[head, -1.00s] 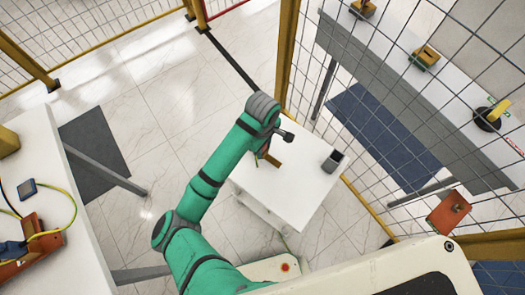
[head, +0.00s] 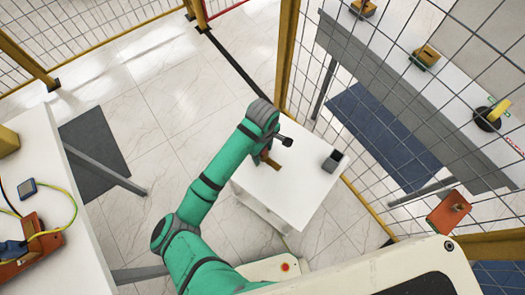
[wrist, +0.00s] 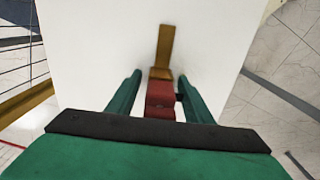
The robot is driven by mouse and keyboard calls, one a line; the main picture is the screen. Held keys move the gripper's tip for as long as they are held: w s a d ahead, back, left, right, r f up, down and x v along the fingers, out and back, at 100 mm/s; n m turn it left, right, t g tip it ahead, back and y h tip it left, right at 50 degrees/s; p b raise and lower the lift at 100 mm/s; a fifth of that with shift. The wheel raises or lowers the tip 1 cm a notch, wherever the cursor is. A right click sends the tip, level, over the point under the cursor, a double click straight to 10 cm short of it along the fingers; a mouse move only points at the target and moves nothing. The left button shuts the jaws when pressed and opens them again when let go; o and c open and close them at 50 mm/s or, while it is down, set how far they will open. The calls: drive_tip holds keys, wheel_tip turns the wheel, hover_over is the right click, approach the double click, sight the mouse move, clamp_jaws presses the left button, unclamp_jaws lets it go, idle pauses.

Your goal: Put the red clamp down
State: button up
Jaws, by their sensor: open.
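The red clamp has a dark red body (wrist: 160,95) and a brownish-gold bar. In the wrist view it lies between the two green fingers of my gripper (wrist: 160,77), with a visible gap on each side near the tips. My gripper is open around it. The bar points away from me over the white table top (wrist: 90,50); the clamp appears to be at the table surface. In the head view the bar (head: 270,160) shows beside my wrist, over the small white table (head: 300,195); the clamp's red body is mostly hidden there.
A small dark grey box (head: 333,160) stands on the table's right side. A wire mesh fence (head: 400,110) runs behind it on the right. A workbench (head: 50,190) with an orange device (head: 35,245) and cables is at the left. The table's front right part is clear.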

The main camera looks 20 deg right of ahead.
wheel_tip(320, 180, up, 12)
drive_tip(key=shift+r, duration=0.15)
idle(0.5)
idle(0.5)
